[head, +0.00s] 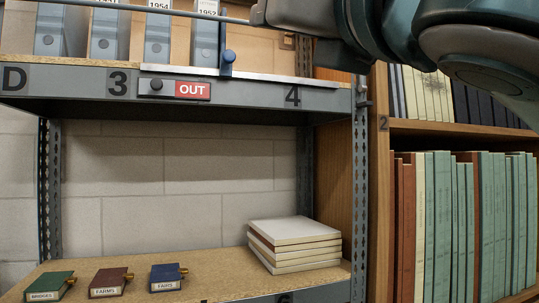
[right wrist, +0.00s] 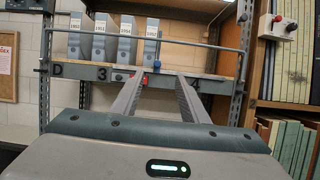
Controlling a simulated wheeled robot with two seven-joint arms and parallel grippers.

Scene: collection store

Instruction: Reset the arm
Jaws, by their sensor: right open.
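My right arm (head: 400,35) comes in across the top right of the head view, in front of the upper shelf and the bookcase. Its fingertips are not seen there. In the right wrist view my right gripper (right wrist: 162,80) is open, its two long grey fingers apart and pointing at the shelf edge. I cannot tell whether the fingertips touch the shelf. My left gripper is in neither view.
Grey file boxes (head: 157,35) stand on the upper shelf behind a rail (head: 180,12). A bookcase (head: 455,127) stands right.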

